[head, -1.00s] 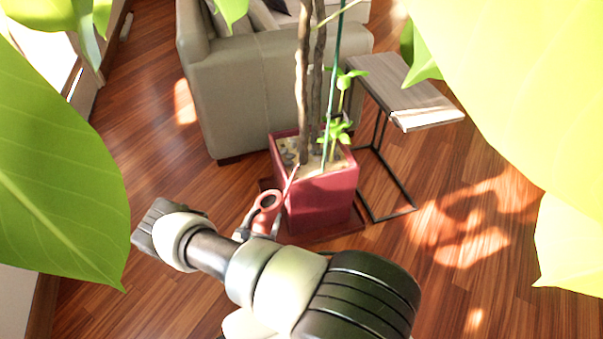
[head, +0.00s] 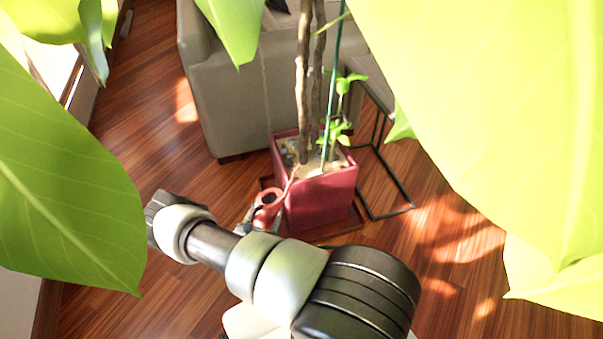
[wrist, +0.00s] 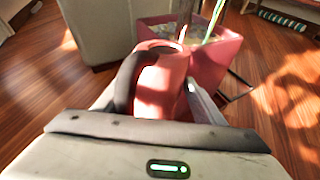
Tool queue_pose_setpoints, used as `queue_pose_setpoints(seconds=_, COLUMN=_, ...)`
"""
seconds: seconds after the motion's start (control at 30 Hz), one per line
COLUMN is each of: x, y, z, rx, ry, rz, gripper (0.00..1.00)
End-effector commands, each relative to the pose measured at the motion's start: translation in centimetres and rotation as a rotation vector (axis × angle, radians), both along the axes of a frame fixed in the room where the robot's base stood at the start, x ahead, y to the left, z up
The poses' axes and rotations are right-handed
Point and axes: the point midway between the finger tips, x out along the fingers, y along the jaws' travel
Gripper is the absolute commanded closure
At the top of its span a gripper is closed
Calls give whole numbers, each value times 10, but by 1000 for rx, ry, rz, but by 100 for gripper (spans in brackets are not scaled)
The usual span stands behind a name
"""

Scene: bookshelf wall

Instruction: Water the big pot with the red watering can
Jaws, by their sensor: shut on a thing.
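The big pot (head: 322,203) is a square dark red planter with soil and thin trunks, standing on the floor in front of the sofa. It also shows in the wrist view (wrist: 214,62). The red watering can (wrist: 160,82) is in my gripper (wrist: 158,100), whose fingers lie on either side of it. In the head view the can (head: 267,211) is small, partly hidden by my arm, just left of the pot's near left side. Its thin spout reaches up towards the pot's rim. I cannot tell whether the spout touches the rim or whether water flows.
A grey-beige sofa (head: 235,100) stands behind the pot. A side table's thin black frame (head: 385,190) is right of the pot. Large green leaves (head: 465,110) cover the right and left of the head view. Wooden floor (head: 140,130) is free at left.

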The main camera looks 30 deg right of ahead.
Motion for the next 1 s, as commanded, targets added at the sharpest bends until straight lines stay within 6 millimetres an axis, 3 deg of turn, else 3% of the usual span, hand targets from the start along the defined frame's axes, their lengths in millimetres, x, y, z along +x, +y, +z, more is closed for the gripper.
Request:
queue_pose_setpoints(seconds=0.2, x=1, y=0, z=12, rx=24, ry=12, rz=-1, gripper=77)
queue_pose_setpoints(seconds=0.63, x=1, y=0, z=12, rx=31, ry=16, rz=0, gripper=77)
queue_pose_setpoints(seconds=1.0, x=2, y=-1, z=25, rx=65, ry=34, rz=0, gripper=77)
